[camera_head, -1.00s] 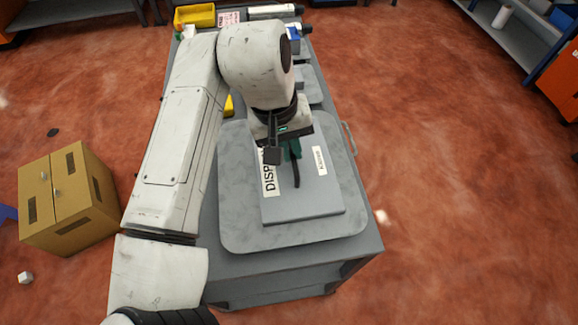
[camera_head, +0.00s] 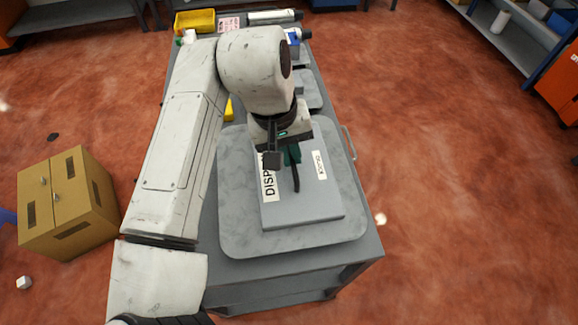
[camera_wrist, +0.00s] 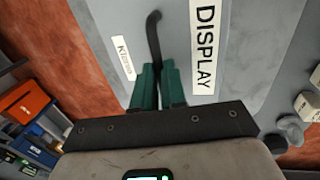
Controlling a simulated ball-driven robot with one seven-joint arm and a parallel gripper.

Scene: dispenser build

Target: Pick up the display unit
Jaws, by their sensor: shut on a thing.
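The display unit (camera_head: 318,203) is a flat grey slab with a white DISPLAY label and a smaller white label. It appears over the rounded grey mat (camera_head: 238,232) on the workbench; I cannot tell whether it touches the mat. In the wrist view the unit (camera_wrist: 177,45) fills the upper middle. A dark curved strip (camera_wrist: 153,35) runs across its face like a handle. My gripper (camera_head: 292,155) has green fingers, shut on this strip; they also show in the wrist view (camera_wrist: 158,72). My arm and gripper hide the unit's far side.
The grey workbench (camera_head: 240,268) carries smaller grey plates (camera_head: 306,90) behind and a yellow bin (camera_head: 195,21) at its far end. A cardboard-coloured cabinet (camera_head: 70,205) stands left on the floor. Shelving (camera_head: 510,40) stands at the back right. The red floor right of the bench is mostly clear.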

